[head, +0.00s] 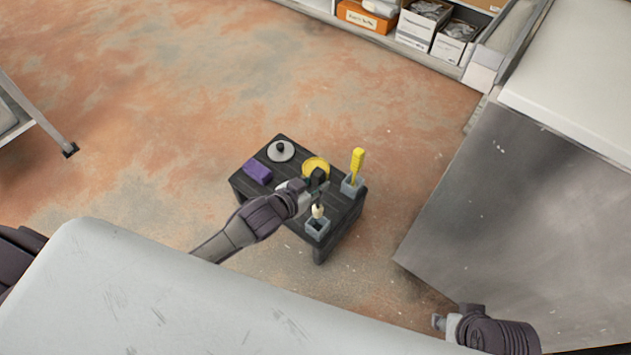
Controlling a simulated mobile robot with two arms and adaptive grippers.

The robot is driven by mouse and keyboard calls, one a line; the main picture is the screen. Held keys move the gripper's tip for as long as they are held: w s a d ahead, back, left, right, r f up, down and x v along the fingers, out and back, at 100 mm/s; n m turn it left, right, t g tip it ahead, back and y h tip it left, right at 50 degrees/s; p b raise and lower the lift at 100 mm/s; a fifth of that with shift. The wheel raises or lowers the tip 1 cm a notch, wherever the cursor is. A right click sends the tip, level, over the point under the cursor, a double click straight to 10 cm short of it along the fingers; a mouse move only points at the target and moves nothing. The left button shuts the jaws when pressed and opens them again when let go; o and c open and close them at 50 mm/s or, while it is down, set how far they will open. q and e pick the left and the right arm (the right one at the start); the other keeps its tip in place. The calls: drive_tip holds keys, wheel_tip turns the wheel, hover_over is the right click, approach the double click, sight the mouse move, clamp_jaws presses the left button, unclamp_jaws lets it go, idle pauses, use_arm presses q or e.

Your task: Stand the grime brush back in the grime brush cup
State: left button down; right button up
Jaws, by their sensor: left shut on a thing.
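My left gripper (319,188) is over the right half of a small dark table, shut on what seems to be a brush. Its cream-coloured part (317,211) shows just below the fingers; the rest is mostly hidden by the gripper. This part is at the mouth of the front grey cup (317,229); I cannot tell if it is inside or just above. A second grey cup (351,188) behind it holds an upright yellow brush (357,165). No label tells which cup is which. My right gripper (439,322) is low at the right, far from the table; its fingers are too small to read.
The dark table (342,222) also bears a purple block (257,171), a grey disc with a black knob (281,151) and a yellow round thing (316,166). A pale counter (150,290) lies in front, a grey cabinet (510,190) stands right. Floor behind the table is clear.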

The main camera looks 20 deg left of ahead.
use_arm(q)
drive_tip(key=shift+f+b, duration=0.3)
drive_tip(key=shift+f, duration=0.55)
drive_tip(key=shift+f+b, duration=0.85)
drive_tip(key=shift+f, duration=0.35)
use_arm(e)
drive_tip(key=shift+s+d+r, duration=0.1)
drive_tip(key=shift+s+r, duration=0.4)
drive_tip(key=shift+r, duration=0.1)
use_arm(q)
drive_tip(key=shift+f, duration=0.25)
use_arm(e)
drive_tip(key=shift+r, duration=0.1)
use_arm(q)
drive_tip(key=shift+p, duration=0.35)
use_arm(e)
drive_tip(key=shift+r, duration=0.25)
drive_tip(key=shift+r, duration=0.1)
use_arm(q)
drive_tip(key=shift+p, duration=0.35)
use_arm(e)
drive_tip(key=shift+r, duration=0.2)
